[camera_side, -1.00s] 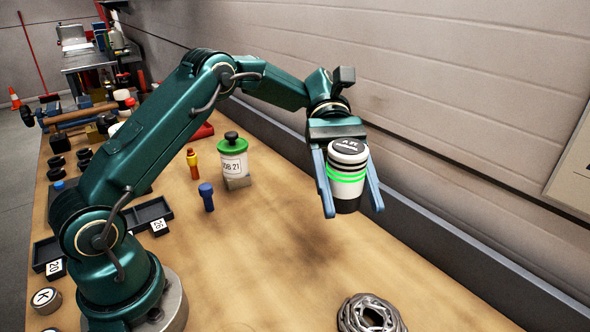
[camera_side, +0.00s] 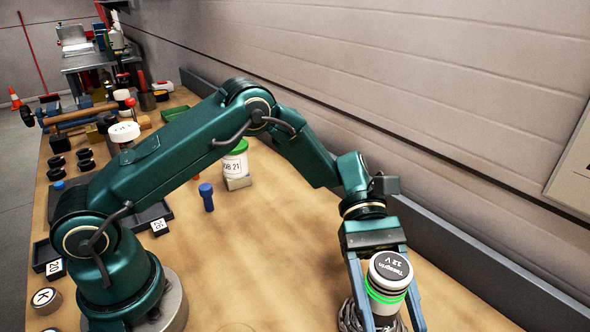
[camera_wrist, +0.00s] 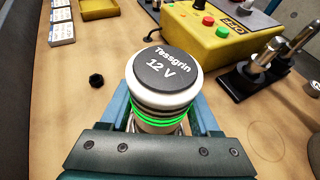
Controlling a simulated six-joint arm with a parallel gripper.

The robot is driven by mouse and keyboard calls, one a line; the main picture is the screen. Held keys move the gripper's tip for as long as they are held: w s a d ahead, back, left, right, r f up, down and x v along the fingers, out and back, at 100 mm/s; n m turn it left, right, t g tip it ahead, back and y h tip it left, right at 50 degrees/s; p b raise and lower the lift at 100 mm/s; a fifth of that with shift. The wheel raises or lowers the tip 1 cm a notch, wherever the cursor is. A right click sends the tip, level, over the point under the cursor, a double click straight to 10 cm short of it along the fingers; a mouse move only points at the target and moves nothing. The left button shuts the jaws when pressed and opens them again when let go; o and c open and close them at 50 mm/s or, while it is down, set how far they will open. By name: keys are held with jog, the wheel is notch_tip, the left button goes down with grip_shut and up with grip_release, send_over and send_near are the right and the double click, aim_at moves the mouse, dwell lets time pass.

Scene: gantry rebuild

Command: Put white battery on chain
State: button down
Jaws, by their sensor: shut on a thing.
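The white battery (camera_side: 388,279) has a dark cap marked "12 V" and green glowing bands. It stands roughly upright between the blue fingers of my gripper (camera_side: 386,296), which is shut on it. The battery also fills the middle of the wrist view (camera_wrist: 163,85). The grey chain (camera_side: 350,314) lies coiled on the bench directly under and around the battery's lower end in the side view. It is mostly hidden by the battery and fingers. I cannot tell whether the battery's base touches it.
A green-lidded jar (camera_side: 235,162) and a blue peg (camera_side: 206,197) stand further back on the bench. In the wrist view, a yellow control box (camera_wrist: 215,38) and a black clamp fixture (camera_wrist: 258,75) stand beyond the battery, and a small black knob (camera_wrist: 96,80) lies left. Bench around the chain is clear.

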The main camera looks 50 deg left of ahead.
jog(key=shift+f, duration=0.25)
jog(key=shift+f, duration=0.1)
jog(key=shift+c, duration=0.6)
grip_release()
